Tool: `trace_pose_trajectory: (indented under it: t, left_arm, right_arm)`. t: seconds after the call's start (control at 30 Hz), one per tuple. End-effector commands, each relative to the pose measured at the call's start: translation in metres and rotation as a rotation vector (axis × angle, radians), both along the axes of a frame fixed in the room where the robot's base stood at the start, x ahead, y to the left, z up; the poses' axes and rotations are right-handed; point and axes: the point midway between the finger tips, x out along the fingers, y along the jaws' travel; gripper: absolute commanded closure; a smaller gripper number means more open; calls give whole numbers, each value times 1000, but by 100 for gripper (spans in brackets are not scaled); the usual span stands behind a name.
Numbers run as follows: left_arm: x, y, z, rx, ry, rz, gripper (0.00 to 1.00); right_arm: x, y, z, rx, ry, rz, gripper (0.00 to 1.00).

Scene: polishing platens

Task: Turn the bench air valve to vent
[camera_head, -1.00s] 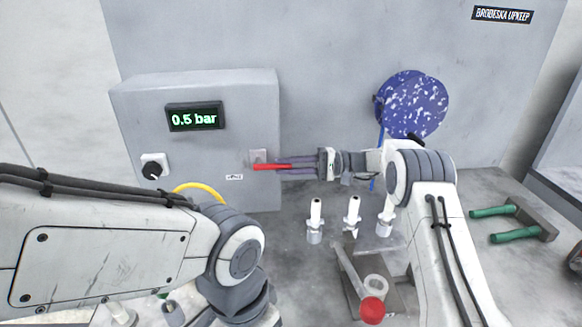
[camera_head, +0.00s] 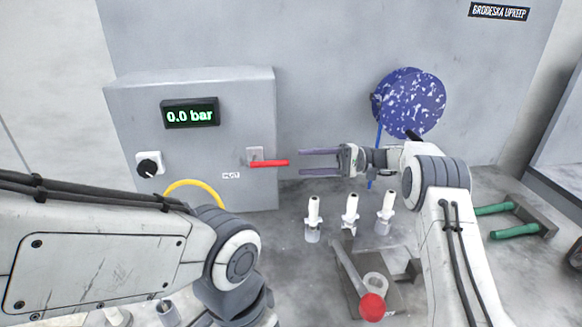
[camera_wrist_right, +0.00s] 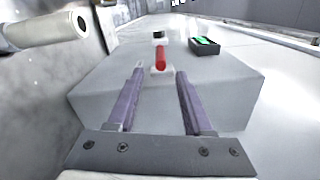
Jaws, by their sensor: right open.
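The grey valve box (camera_head: 245,105) stands against the back panel, and its green display (camera_head: 190,113) reads 0.0 bar. The red valve handle (camera_head: 270,163) sticks out of the box's right part, lying level and pointing right, above a small label (camera_head: 231,175). My right gripper (camera_head: 301,163) is open and empty, just right of the handle's tip and apart from it. In the right wrist view the red handle (camera_wrist_right: 161,58) is ahead, between and beyond the open fingers (camera_wrist_right: 158,86). My left arm crosses the lower left; its gripper is not visible.
A black knob (camera_head: 149,166) and a yellow hose (camera_head: 190,186) are on the box's left side. Several white nozzle-like pieces (camera_head: 350,210) stand below the right gripper. A red-ended lever (camera_head: 371,306) stands in front. A blue speckled disc (camera_head: 410,103) hangs behind.

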Motion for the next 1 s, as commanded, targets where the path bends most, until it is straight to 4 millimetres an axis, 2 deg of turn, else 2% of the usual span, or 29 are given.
trace_pose_trajectory:
  t: [0.1, 0.3, 0.67, 0.77, 0.87, 0.97, 1.0]
  left_arm:
    - [0, 0, -6, 0, 0, 0, 12]
    - [0, 0, -8, 0, 0, 0, 12]
    - [0, 0, -8, 0, 0, 0, 12]
    - [0, 0, -6, 0, 0, 0, 12]
    - [0, 0, -4, 0, 0, 0, 12]
    - [0, 0, -2, 0, 0, 0, 12]
    - [0, 0, 0, 0, 0, 0, 12]
  right_arm:
    - [3, -21, -2, -1, -1, -2, 49]
    - [4, -37, -1, -1, 1, -1, 49]
    - [3, -36, 0, -7, 4, 3, 49]
    - [-4, -17, 5, -57, 22, 23, 49]
    - [-23, 19, 10, -166, 52, 64, 49]
    - [-61, 60, 13, -332, 79, 120, 49]
    - [-81, 75, 12, -409, 81, 147, 49]
